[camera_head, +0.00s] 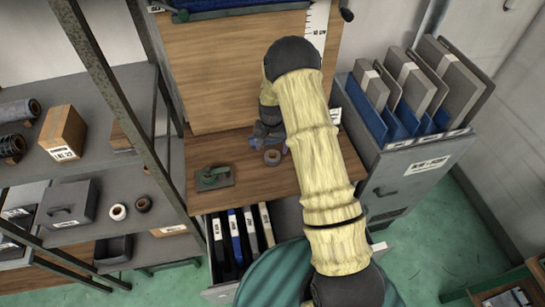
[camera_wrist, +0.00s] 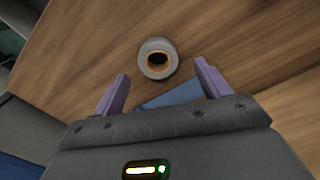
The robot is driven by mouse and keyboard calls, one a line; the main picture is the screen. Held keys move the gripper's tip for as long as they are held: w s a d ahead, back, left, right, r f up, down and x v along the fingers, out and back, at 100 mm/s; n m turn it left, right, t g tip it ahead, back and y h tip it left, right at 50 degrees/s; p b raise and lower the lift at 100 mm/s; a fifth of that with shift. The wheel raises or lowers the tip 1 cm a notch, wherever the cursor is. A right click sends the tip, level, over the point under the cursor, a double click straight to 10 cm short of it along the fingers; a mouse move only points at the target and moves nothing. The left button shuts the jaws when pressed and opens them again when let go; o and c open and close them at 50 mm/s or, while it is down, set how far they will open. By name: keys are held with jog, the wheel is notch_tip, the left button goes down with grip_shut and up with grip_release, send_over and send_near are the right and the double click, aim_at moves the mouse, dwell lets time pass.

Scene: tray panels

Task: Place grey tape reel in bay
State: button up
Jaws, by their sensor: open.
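The grey tape reel (camera_head: 272,157) lies flat on the wooden desktop, near my gripper (camera_head: 270,138). The wrist view shows the reel (camera_wrist: 146,67) with a brown core, just beyond the fingertips. The reel is not between the fingers. I cannot tell which compartment is the bay.
An open drawer (camera_head: 212,293) with upright binders is below the desk. A grey cabinet (camera_head: 410,165) with blue dividers stands right. A shelf (camera_head: 83,183) at left holds other reels and boxes. A blue flat piece (camera_wrist: 178,95) lies near the fingers.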

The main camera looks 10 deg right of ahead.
aim_at(272, 153)
jog(key=shift+d+f+p, duration=0.15)
jog(key=shift+f+p, duration=1.2)
jog(key=shift+f, duration=1.05)
jog(key=c, duration=1.2)
jog(key=shift+o, duration=0.2)
jog(key=shift+r, duration=0.1)
notch_tip(272, 153, up, 10)
jog(key=b, duration=0.4)
